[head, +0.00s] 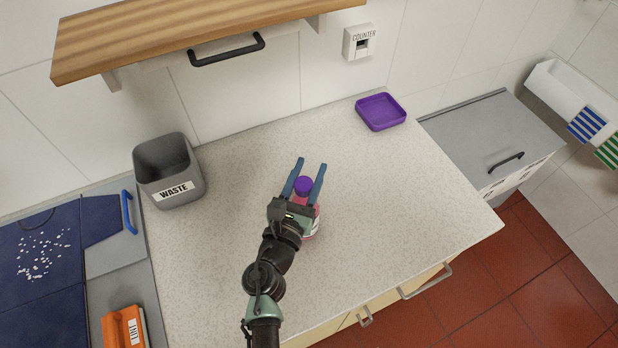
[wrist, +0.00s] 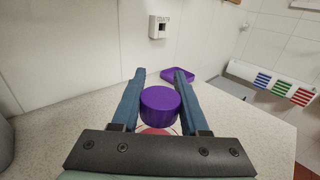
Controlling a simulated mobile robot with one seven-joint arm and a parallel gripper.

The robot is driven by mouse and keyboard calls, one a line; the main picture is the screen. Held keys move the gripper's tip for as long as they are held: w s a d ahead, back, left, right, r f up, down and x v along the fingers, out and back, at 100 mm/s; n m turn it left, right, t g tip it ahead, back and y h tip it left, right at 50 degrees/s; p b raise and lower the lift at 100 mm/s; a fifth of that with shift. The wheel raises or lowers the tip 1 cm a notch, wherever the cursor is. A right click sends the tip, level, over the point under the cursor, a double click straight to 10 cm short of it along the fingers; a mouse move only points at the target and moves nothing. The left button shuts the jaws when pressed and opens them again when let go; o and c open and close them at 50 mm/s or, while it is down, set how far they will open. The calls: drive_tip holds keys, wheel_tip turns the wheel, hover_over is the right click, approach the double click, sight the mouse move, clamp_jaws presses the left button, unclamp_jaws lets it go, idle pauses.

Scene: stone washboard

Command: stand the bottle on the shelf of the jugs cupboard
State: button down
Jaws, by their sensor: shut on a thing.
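The bottle (head: 304,186) has a purple cap and a pink body with a pale label. It is at the middle of the counter in the head view, upright or nearly so. My gripper (head: 311,165) is shut on it, with one blue finger on each side. In the wrist view the purple cap (wrist: 160,104) shows between the fingers (wrist: 159,76), and most of the body is hidden. I cannot tell whether the bottle's base touches the counter. No cupboard marked for jugs can be made out.
A grey waste bin (head: 185,190) stands left on the speckled counter (head: 240,260). A purple tray (head: 381,112) lies at the back right. A wooden shelf (head: 200,30) overhangs the back. A grey-topped unit (head: 490,130) with a black handle stands right. An orange object (head: 122,327) is at lower left.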

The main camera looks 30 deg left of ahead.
drive_tip(key=shift+w+f, duration=0.1)
drive_tip(key=shift+f, duration=0.35)
drive_tip(key=shift+c, duration=2.1)
unclamp_jaws()
drive_tip(key=shift+f, duration=0.1)
drive_tip(key=shift+r, duration=0.2)
drive_tip(key=shift+s+d+f, duration=0.1)
drive_tip(key=shift+s, duration=0.3)
drive_tip(key=s, duration=0.3)
drive_tip(key=s+d+b, duration=0.1)
drive_tip(key=s, duration=0.2)
drive_tip(key=s+b, duration=0.1)
drive_tip(key=s, duration=0.3)
drive_tip(key=shift+d, duration=0.3)
drive_tip(key=shift+s, duration=0.65)
